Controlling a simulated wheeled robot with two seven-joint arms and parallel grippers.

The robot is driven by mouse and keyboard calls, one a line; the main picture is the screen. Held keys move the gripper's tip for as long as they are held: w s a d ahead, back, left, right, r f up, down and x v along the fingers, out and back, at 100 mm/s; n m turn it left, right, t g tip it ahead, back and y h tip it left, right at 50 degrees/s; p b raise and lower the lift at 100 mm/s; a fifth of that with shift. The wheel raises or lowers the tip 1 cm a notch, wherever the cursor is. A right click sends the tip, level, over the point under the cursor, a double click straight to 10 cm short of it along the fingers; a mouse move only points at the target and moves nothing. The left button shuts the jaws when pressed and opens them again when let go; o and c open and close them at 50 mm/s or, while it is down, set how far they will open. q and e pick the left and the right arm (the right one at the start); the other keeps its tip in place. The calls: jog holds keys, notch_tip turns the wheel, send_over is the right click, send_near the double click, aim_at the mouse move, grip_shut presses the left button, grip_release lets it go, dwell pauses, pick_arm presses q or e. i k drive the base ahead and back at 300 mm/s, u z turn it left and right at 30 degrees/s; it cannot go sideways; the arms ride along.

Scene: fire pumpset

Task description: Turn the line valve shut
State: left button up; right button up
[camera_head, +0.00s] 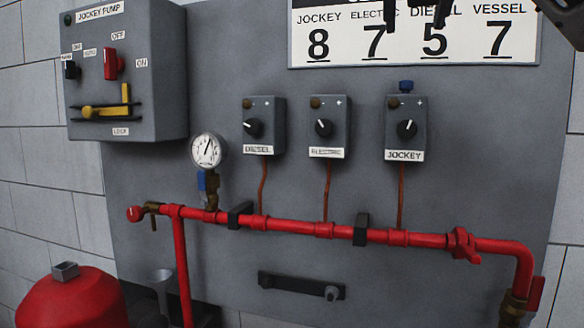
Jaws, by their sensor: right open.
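A red pipe (285,226) runs across the grey panel and bends down at the right. At the bend's lower end sits a brass valve (514,303) with a red lever handle (535,293), partly cut off by the frame's bottom edge. A red fitting with a small lever (463,245) sits on the pipe left of the bend. No label shows which of these is the line valve. My right gripper (415,14) is at the top edge, its two dark fingers apart and empty, in front of the number sign and well above the pipe. My left gripper is out of view.
A pressure gauge (207,151) with a blue-handled valve (208,183) stands on the pipe. Three switch boxes, including the jockey one (406,130), are above it. A jockey pump box (125,75) sticks out at upper left. A black bracket (300,287) is below.

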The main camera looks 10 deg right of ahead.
aim_at(535, 290)
jog(key=k, duration=1)
